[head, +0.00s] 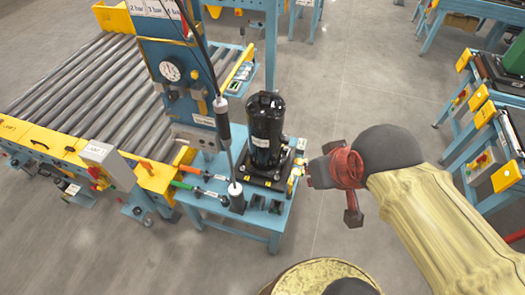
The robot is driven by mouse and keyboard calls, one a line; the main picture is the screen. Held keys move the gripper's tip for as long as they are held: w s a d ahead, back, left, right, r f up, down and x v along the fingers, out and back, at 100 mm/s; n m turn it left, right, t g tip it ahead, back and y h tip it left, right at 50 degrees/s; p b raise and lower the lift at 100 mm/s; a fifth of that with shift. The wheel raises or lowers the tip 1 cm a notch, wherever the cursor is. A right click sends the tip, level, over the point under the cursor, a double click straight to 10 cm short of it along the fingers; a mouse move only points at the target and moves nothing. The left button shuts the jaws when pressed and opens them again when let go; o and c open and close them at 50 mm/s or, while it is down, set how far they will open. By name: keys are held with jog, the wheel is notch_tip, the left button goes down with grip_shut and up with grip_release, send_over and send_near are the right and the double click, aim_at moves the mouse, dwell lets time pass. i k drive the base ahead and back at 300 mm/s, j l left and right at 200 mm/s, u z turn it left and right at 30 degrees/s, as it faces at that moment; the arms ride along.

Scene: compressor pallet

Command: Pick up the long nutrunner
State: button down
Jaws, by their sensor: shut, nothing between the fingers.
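The long nutrunner (223,120) hangs upright from a dark cable in the head view. It has a dark grip at the top and a long thin shaft, whose lower end meets a dark socket holder on the blue stand (262,220). A black compressor (266,130) stands just to its right on a dark base. My gripper (309,174) is to the right of the compressor, apart from the nutrunner, with the compressor's base between them. It looks shut and empty; its fingertips are small in this view.
Tools with orange (187,166) and green (183,185) handles lie on the stand's left side. A blue panel with a gauge (170,70) rises behind. A roller conveyor (75,90) fills the left. A yellow round top (315,276) is at the front. Floor is open behind the compressor.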

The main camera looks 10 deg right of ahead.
aim_at(220, 105)
jog(key=l+u, duration=0.25)
jog(key=u, duration=0.15)
jog(key=k+l+u, duration=0.2)
jog(key=u, duration=0.2)
